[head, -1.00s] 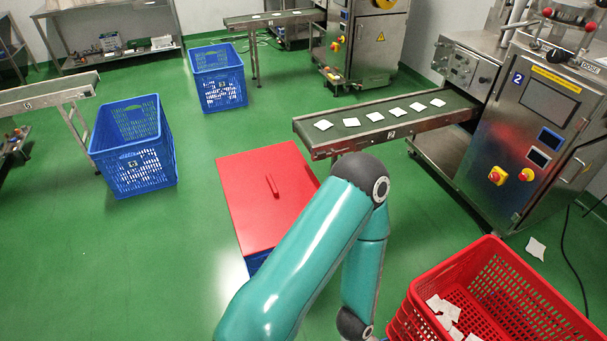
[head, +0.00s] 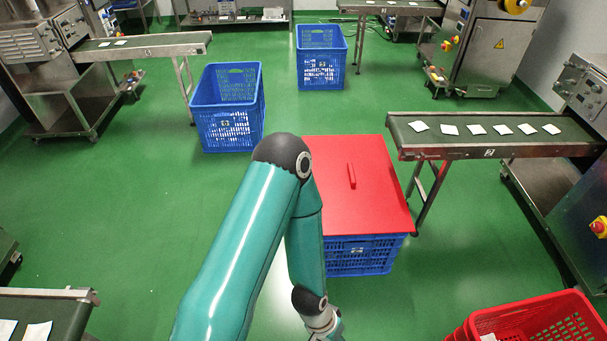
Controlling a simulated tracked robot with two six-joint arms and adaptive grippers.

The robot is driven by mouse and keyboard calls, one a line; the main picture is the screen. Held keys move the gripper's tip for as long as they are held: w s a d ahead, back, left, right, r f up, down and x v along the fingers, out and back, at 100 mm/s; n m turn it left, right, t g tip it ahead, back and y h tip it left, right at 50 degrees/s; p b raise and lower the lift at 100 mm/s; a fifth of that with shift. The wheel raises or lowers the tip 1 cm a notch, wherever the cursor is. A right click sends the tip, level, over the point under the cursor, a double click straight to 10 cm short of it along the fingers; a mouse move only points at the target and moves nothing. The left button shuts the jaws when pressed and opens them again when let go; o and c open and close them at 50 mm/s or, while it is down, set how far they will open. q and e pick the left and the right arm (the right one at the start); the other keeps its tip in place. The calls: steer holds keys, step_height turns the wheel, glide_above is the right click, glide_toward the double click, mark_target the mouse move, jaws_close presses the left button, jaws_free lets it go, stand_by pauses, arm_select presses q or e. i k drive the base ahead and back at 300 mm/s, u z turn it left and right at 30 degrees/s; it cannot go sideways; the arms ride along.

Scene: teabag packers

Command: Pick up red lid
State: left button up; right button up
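The red lid (head: 345,190) is a flat rectangle with a short raised handle (head: 351,176) on top. It lies flat on a blue crate (head: 362,256) right of the picture's centre, covering the crate's opening. My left arm (head: 236,236) stands just left of it, and its elbow overlaps the lid's left edge in the picture. The forearm hangs down to a wrist at the bottom edge, where the gripper's fingers are cut off. Whether they are open or shut does not show. My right gripper is not in view.
Open blue crates stand at the left (head: 228,131) and farther back (head: 321,57). A conveyor (head: 480,151) with white teabags is right of the lid. A red crate (head: 535,319) is at the bottom right, and another conveyor (head: 48,310) at the bottom left. The green floor (head: 130,200) at left is clear.

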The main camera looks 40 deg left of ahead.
mark_target(358, 182)
steer(key=z, duration=0.85)
steer(key=i, duration=0.1)
steer(key=u, duration=1.65)
steer(key=k, duration=0.85)
steer(key=u, duration=0.2)
steer(key=i, duration=1.3)
steer(key=u, duration=0.45)
steer(key=i, duration=0.95)
steer(key=z, duration=0.25)
